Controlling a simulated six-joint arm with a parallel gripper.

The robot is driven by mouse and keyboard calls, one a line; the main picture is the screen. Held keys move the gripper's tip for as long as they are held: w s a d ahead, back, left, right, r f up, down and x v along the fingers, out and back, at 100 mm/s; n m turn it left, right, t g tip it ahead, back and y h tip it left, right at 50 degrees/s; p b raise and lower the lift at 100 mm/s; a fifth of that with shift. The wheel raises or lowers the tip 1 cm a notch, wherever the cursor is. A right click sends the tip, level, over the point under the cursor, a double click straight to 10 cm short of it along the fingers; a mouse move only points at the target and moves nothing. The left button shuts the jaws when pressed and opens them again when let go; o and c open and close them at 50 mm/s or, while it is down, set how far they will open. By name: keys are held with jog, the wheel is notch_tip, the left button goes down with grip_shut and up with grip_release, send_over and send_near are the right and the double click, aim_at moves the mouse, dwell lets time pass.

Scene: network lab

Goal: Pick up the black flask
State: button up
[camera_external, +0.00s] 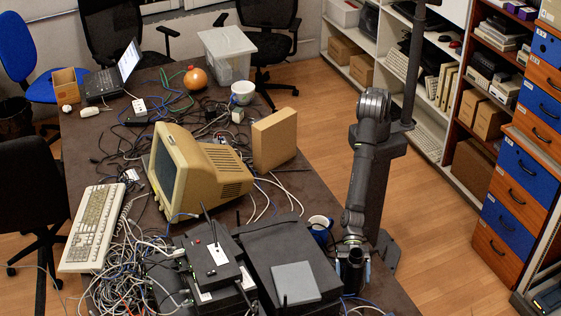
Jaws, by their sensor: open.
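My gripper (351,252) points down at the near right part of the dark table, right of the black boxes. A dark upright shape (353,275) shows right at and below the fingers. It looks like the black flask, but the gripper overlaps it and the two are hard to tell apart. The jaws are open. I cannot tell whether the fingers stand around the shape or just above it.
A blue mug (320,226) stands close left of my gripper. Black boxes (285,262) with a grey square item (296,283) on top lie further left. Tangled cables (125,270), a beige monitor (195,172) and a keyboard (92,228) crowd the table (310,192).

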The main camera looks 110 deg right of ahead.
aim_at(355, 277)
jog(key=shift+w+a+f, duration=0.15)
jog(key=shift+a, duration=0.2)
jog(key=c, duration=1.5)
jog(key=shift+r, duration=0.2)
jog(key=shift+r, duration=1.95)
jog(key=w+d+r, duration=0.4)
jog(key=d+r, duration=0.2)
jog(key=d, duration=0.4)
jog(key=shift+w+d+r, duration=0.25)
jog(key=shift+d+r, duration=0.05)
jog(key=shift+r, duration=0.05)
